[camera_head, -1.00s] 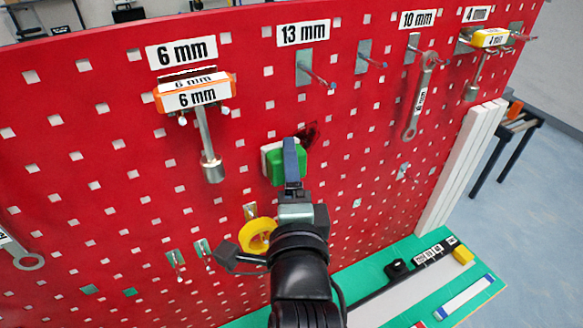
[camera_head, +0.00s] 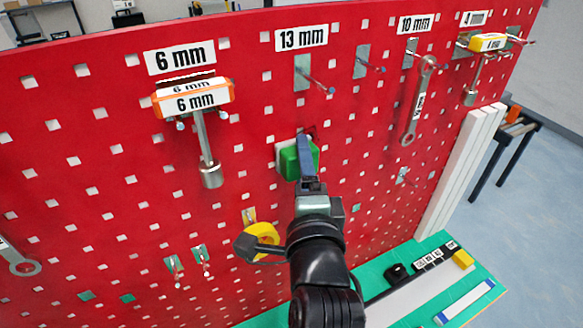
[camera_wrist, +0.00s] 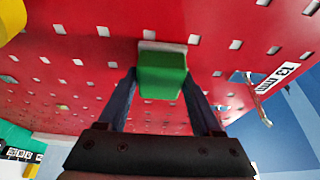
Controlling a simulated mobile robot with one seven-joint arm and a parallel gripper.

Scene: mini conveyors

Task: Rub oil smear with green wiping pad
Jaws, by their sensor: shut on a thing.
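The green wiping pad (camera_head: 290,163) is pressed close to the red pegboard below the 13 mm label, its white face toward the board. My gripper (camera_head: 305,153) is shut on it. In the wrist view the pad (camera_wrist: 162,78) sits between the two fingers (camera_wrist: 162,88), with its white layer at the board side; whether it touches the board is hard to tell. The dark oil smear (camera_head: 312,131) shows as a small patch just above the pad and fingers. The rest of that area is hidden behind them.
The pegboard (camera_head: 120,190) holds an orange 6 mm tool (camera_head: 195,97) at upper left, a 10 mm wrench (camera_head: 417,105) at right, and bare hooks (camera_head: 318,84) under the 13 mm label. A green bench surface (camera_head: 482,272) lies lower right.

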